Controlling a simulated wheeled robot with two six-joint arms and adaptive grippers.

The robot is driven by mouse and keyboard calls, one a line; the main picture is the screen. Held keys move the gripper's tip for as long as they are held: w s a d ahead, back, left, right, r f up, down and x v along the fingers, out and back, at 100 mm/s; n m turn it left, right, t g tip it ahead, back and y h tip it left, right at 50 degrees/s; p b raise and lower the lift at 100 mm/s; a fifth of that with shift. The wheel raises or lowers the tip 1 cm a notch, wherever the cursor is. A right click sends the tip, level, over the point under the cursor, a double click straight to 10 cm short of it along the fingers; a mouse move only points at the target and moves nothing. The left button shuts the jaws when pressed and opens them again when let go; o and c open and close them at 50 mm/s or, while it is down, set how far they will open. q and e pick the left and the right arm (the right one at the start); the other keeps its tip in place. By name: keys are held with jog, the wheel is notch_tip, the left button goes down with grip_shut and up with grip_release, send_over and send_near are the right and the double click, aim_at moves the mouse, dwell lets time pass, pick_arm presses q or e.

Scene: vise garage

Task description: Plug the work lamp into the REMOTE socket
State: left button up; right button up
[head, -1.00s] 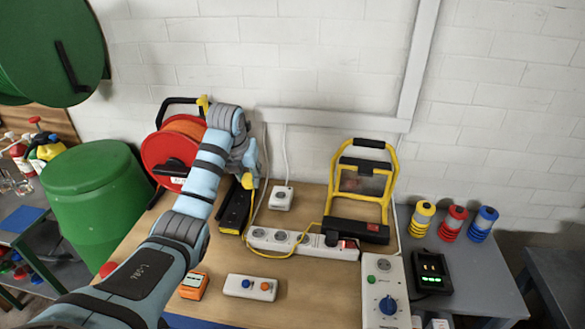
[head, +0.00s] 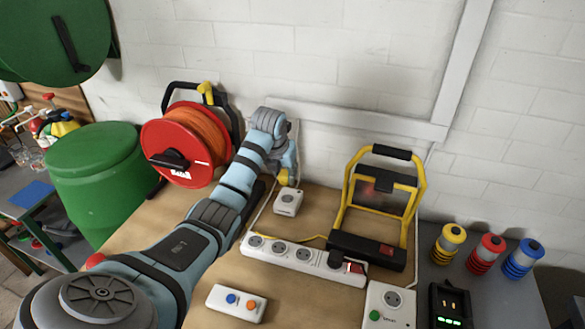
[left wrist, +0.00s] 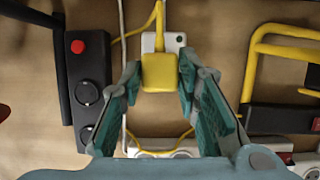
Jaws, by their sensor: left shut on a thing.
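My left gripper (head: 284,174) is shut on a yellow plug (left wrist: 158,73), which sits between its fingers in the left wrist view. A yellow cord leads up from it. A small white socket box (head: 288,202) stands on the bench just below the gripper in the head view. In the left wrist view the plug overlaps the lower part of this box (left wrist: 173,43); I cannot tell whether they touch. The work lamp (head: 368,250), with a yellow frame and black handle, stands on the right. No REMOTE label is readable. My right gripper is out of view.
A white power strip (head: 290,255) with a dark plug at its right end lies in front. A white box with blue and orange buttons (head: 237,303), a switched socket box (head: 390,306) and a charger (head: 450,305) are nearer. A red cable reel (head: 180,150) stands left.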

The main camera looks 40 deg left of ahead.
aim_at(287, 184)
pick_arm(q)
jog(key=shift+w+d, duration=0.1)
jog(key=shift+w+f, duration=0.2)
jog(key=shift+w, duration=0.05)
jog(key=shift+w+f+b, duration=0.3)
jog(key=shift+f+b, duration=0.15)
jog(key=shift+f, duration=0.1)
jog(key=shift+s+d+f+b, duration=0.1)
jog(key=shift+f+b, duration=0.25)
jog(key=shift+b, duration=0.05)
jog(key=shift+s+f+b, duration=0.25)
jog(key=shift+f+b, duration=0.9)
jog(key=shift+b, duration=0.05)
jog(key=shift+w+f+b, duration=0.1)
jog(key=shift+f+b, duration=0.7)
jog(key=shift+f, duration=0.1)
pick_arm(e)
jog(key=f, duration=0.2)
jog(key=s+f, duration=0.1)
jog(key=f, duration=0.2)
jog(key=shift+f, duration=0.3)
pick_arm(q)
jog(key=shift+r, duration=0.15)
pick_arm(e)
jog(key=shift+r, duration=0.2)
